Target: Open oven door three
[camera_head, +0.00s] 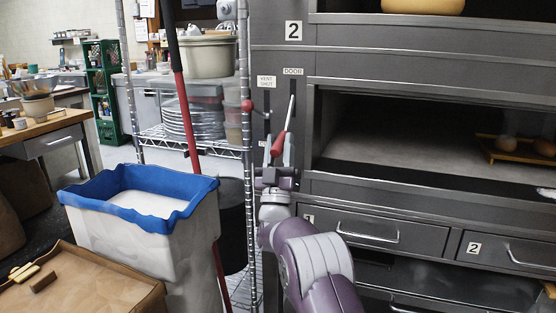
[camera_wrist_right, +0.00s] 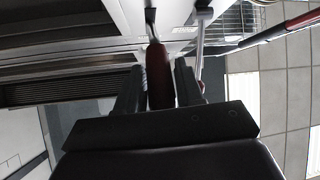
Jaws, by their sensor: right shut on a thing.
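The door lever has a red grip (camera_head: 281,144) and a grey rod (camera_head: 291,108) that rises to a slot under the "DOOR" label (camera_head: 293,71). My right gripper (camera_head: 279,152) is shut on this red grip. The grip also shows between the two fingers in the right wrist view (camera_wrist_right: 159,75). To its right in the head view, the oven chamber (camera_head: 415,140) is open to view, with no door panel across its front. My left gripper is in neither view.
A vent lever with a red knob (camera_head: 247,106) sits close left of my gripper. A wire rack (camera_head: 190,145) and a white bin with a blue liner (camera_head: 140,205) crowd the left. A drawer (camera_head: 380,230) lies below the chamber. A wooden board (camera_head: 515,151) with round loaves is inside.

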